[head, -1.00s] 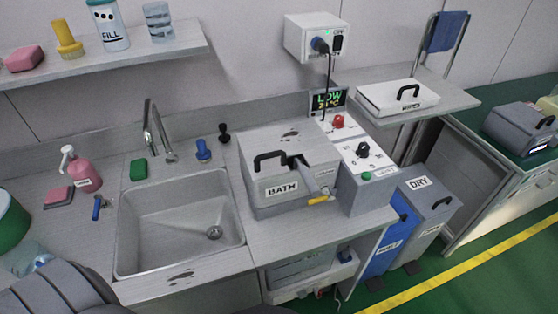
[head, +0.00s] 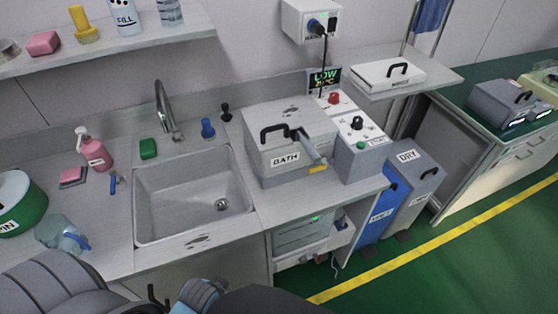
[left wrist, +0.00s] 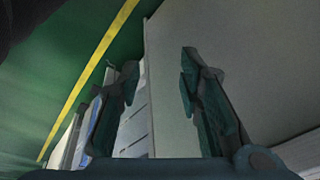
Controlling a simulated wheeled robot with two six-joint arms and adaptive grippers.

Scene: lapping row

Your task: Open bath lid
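The bath (head: 286,163) is a grey box labelled BATH on the counter, right of the sink. Its grey lid (head: 290,122) lies shut on top, with a black handle (head: 274,128) at the front left. A grey lever with a yellow end (head: 316,168) sticks out at the front right of the bath. My left gripper (left wrist: 160,75) is open and empty in the left wrist view, its two fingers apart over a pale cabinet surface and green floor. In the head view my arm parts fill the lower left, and neither gripper's fingers can be made out.
A control box (head: 358,145) with knobs adjoins the bath's right side. The sink (head: 195,195) and tap (head: 166,110) are to its left. A shelf with a white lidded tray (head: 388,76) is behind right. Bins (head: 405,185) stand below right.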

